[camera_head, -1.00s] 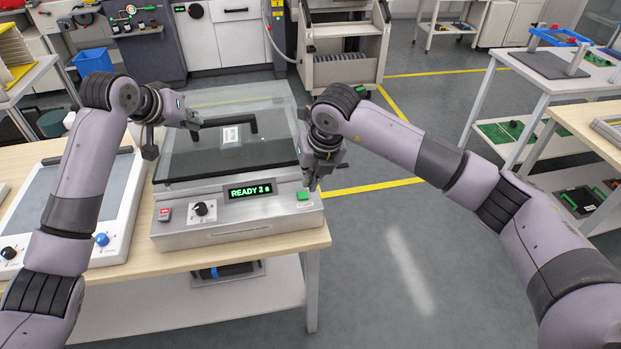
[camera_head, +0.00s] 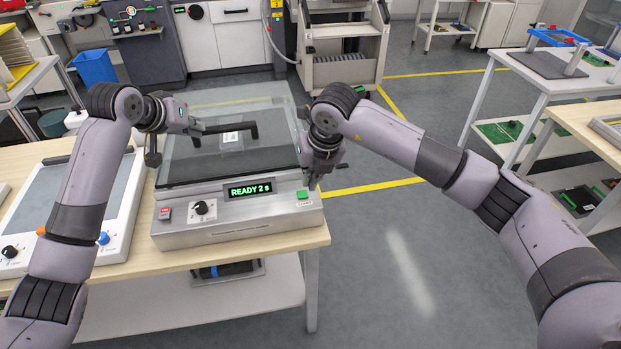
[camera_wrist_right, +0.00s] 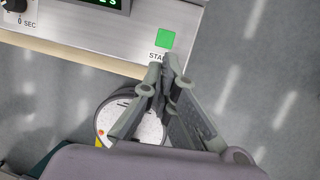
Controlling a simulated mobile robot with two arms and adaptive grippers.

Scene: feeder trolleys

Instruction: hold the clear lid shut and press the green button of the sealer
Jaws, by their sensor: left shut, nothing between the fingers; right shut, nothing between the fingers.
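The sealer (camera_head: 235,231) stands on a wooden-topped table, its display reading "READY 2 s". Its clear lid (camera_head: 262,107), with a dark handle (camera_head: 252,131), spans the top; whether it is fully down I cannot tell. My left gripper (camera_head: 198,128) is shut at the handle's left end; I cannot tell whether it touches. The green button (camera_head: 303,194) is at the sealer's front right corner, and it also shows in the right wrist view (camera_wrist_right: 165,39). My right gripper (camera_head: 313,184) is shut and empty, its tips (camera_wrist_right: 165,63) just short of the button and apart from it in the wrist view.
A red switch (camera_head: 165,213) and a black knob (camera_head: 202,208) sit on the sealer's front panel. A flat light-coloured device (camera_head: 115,235) with knobs lies to the left on the same table. Open floor (camera_head: 400,240) lies to the right.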

